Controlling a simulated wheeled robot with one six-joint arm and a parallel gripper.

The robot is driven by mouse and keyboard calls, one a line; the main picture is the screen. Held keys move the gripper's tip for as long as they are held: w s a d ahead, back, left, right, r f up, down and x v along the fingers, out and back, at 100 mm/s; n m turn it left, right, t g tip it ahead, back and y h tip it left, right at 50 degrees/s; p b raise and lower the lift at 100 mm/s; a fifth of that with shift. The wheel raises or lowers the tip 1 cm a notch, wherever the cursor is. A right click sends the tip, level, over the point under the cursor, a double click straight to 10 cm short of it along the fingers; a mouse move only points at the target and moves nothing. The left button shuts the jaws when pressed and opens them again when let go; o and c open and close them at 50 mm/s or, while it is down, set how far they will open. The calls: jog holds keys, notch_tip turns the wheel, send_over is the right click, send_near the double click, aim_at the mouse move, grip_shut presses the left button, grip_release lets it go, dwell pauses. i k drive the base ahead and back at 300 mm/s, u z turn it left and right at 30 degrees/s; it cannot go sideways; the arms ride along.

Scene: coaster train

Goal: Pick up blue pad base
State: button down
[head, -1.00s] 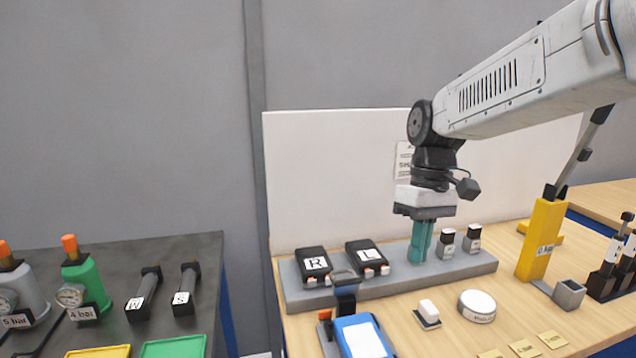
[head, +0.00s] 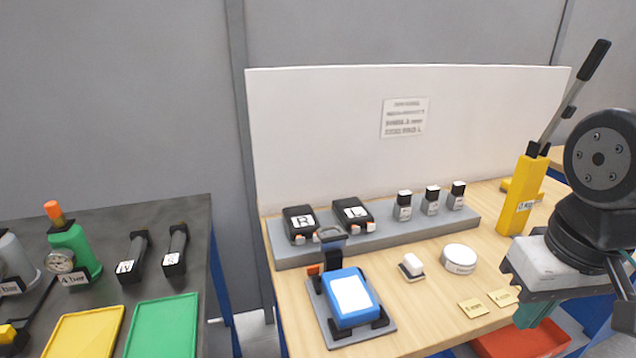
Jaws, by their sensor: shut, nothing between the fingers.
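A blue block with a white pad on top, which I take to be the blue pad base (head: 338,310), sits on a dark grey plate (head: 313,312) with black holders at its corners. The plate lies near the front left of the wooden table. A black upright part stands behind the block. My gripper (head: 532,314) is at the lower right, well apart from the block, above the table's front edge and a red bin. Its teal fingers point down, are shut and show nothing between them. The fingertips overlap the bin in the picture.
The red bin (head: 505,343) is low in front. A dark table stands left, across a gap.

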aim_at(351, 303)
jog(key=z, duration=1.4)
jog(key=k, duration=1.35)
jog(key=u, duration=0.25)
jog(key=i, duration=0.4)
jog(key=z, duration=0.05)
